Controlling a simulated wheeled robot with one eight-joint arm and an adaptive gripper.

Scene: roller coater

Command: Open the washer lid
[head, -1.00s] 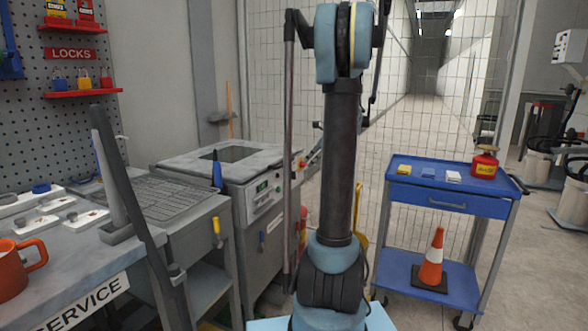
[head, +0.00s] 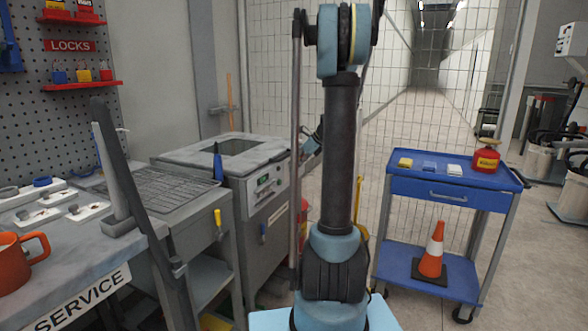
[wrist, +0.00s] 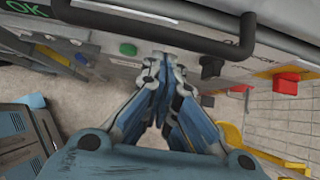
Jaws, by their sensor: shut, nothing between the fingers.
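The washer (head: 262,215) is a grey cabinet left of my arm in the head view, with a control panel (head: 265,182) on its front. Its lid (head: 190,153) is on top and has a dark square window or recess; it lies flat. In the wrist view, a black bar handle (wrist: 165,38) runs across the top along the washer's front edge. My gripper (wrist: 160,62) is shut and empty, its fingertips just below the handle in the picture, in front of the panel. I cannot tell whether they touch it.
A workbench (head: 70,235) with an orange mug (head: 18,250) stands left. A blue cart (head: 450,190) stands right, with open floor before it. A wire fence is behind.

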